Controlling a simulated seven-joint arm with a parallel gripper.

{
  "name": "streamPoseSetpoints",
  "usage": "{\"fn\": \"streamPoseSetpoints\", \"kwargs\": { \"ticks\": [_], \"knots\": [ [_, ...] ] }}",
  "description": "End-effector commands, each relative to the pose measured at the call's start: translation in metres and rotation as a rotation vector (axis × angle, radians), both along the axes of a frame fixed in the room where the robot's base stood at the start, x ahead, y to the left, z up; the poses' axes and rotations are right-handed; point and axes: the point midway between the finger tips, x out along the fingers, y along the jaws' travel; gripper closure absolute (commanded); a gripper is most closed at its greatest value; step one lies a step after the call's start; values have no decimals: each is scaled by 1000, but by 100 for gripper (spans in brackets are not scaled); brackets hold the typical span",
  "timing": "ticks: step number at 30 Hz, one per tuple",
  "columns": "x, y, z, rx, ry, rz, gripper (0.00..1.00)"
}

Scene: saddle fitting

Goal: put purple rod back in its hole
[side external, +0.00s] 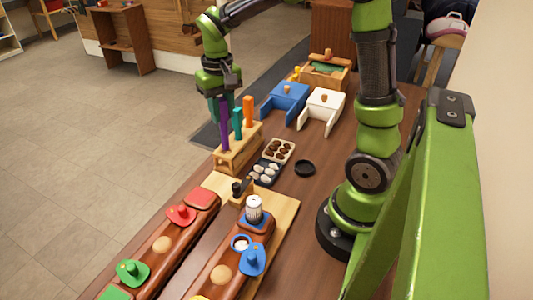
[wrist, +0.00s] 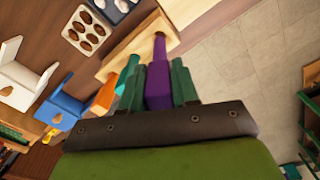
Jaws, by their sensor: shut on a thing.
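The purple rod (side external: 224,133) is upright, its lower end at the top of the wooden block (side external: 236,157), at the block's left part. My gripper (side external: 221,100) is above the block, shut on the rod's upper part. In the wrist view the purple rod (wrist: 158,82) stands between the dark green fingers (wrist: 160,88), its far end over the wooden block (wrist: 128,38). I cannot tell whether that end is in a hole. A teal rod (side external: 238,123) and an orange rod (side external: 249,111) stand in the block beside it.
Black and tan trays (side external: 265,172) with small items sit right of the block, near a black round dish (side external: 305,168). Blue (side external: 284,102) and white (side external: 321,110) boxes stand behind. Long wooden holders with coloured pieces (side external: 162,246) lie in front.

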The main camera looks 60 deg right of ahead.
Motion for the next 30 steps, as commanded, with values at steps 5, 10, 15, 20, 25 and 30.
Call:
{"fn": "streamPoseSetpoints", "kwargs": {
  "ticks": [5,10,15,20,25,30],
  "knots": [
    [0,0,-7,0,1,0,92],
    [0,0,-13,0,1,1,92],
    [0,0,-19,-1,0,1,92],
    [0,0,-24,0,1,0,92],
    [0,0,-30,0,1,0,92],
    [0,0,-36,-1,0,0,92]
  ]
}}
